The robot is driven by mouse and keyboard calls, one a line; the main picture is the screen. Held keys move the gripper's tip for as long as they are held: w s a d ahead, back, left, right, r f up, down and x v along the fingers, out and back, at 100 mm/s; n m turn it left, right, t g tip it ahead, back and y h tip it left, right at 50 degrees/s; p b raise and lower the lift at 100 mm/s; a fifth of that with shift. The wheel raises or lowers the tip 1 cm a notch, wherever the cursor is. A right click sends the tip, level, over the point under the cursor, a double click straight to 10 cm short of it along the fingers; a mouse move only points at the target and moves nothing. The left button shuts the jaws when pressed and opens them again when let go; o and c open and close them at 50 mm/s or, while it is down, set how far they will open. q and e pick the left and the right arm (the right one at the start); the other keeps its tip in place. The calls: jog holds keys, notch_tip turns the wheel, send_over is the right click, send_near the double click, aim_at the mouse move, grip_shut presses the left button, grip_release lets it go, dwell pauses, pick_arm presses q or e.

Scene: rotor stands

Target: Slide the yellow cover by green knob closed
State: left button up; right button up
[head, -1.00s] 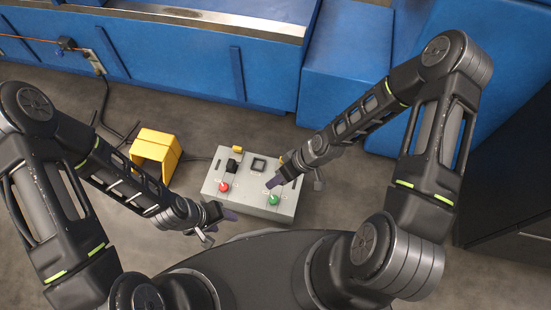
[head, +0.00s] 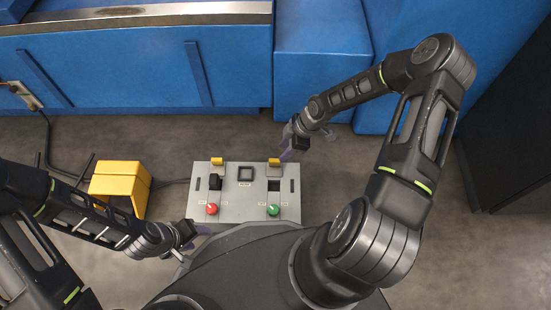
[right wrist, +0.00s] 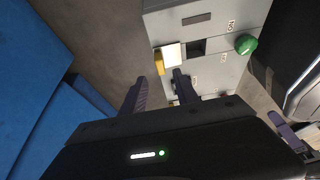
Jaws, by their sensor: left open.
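The grey control box (head: 238,207) stands on the floor with a green knob (head: 273,210) on its right side. The small yellow cover by the green knob (head: 274,162) is at the box's far edge, and the dark square opening beside it (head: 274,185) is uncovered. My right gripper (head: 288,146) is open just beyond that edge. In the right wrist view, the yellow cover (right wrist: 159,62) appears between and just past the spread fingertips (right wrist: 160,82); I cannot tell whether they touch it. My left gripper (head: 190,238) is open and empty at the box's near left.
A yellow stand-like part (head: 118,184) is on the floor to the left. Blue machinery (head: 150,65) fills the back.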

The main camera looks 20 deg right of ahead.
aim_at(275, 160)
jog(key=b+x, duration=0.3)
jog(key=x, duration=0.4)
jog(key=shift+a+f, duration=0.1)
jog(key=shift+f, duration=0.15)
jog(key=shift+c, duration=0.4)
grip_shut()
dwell(0.8)
